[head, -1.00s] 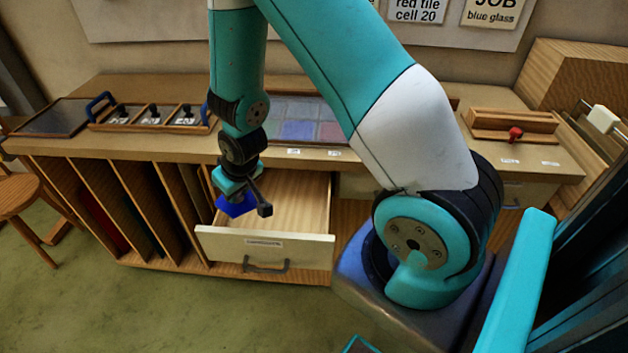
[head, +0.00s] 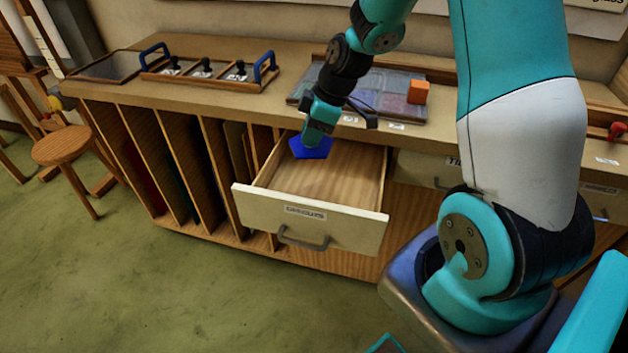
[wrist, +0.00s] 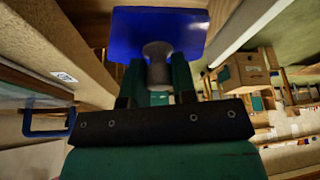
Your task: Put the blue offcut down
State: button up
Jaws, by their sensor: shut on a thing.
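The blue offcut (head: 310,147) is a flat, angular blue piece at the tip of my gripper (head: 318,136). It hangs over the back left part of the open drawer (head: 320,190), above the bare wooden bottom. My gripper points down and is shut on the offcut. In the wrist view the offcut (wrist: 160,30) lies across the fingertips of my gripper (wrist: 158,62), with a drawer wall (wrist: 240,30) to its right. I cannot tell how far the offcut is above the drawer bottom.
The drawer front carries a label (head: 305,212) and a grey handle (head: 302,239). On the bench behind stand a tray with blue handles (head: 205,75), a leaded panel (head: 390,92) and an orange block (head: 418,92). Upright slots (head: 170,160) are left of the drawer. A stool (head: 65,147) stands far left.

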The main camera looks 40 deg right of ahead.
aim_at(329, 145)
notch_tip(329, 145, down, 14)
jog(key=shift+r, duration=0.1)
dwell(0.4)
jog(key=o, duration=0.8)
jog(key=v, duration=1.2)
jog(key=shift+a+r, duration=0.2)
jog(key=shift+a, duration=0.1)
jog(key=s+a+r+m+g, duration=0.1)
jog(key=s+a+r, duration=0.55)
jog(key=a, duration=0.25)
jog(key=s+a+r+m+g, duration=0.1)
jog(key=s+a+r, duration=0.5)
jog(key=a, duration=0.4)
jog(key=s+a+r+m, duration=0.1)
jog(key=s+a+r, duration=0.2)
jog(key=s, duration=0.4)
jog(key=shift+s+a+r+m+g+y, duration=0.2)
jog(key=shift+s+r+m+g+y, duration=0.1)
jog(key=shift+r, duration=0.25)
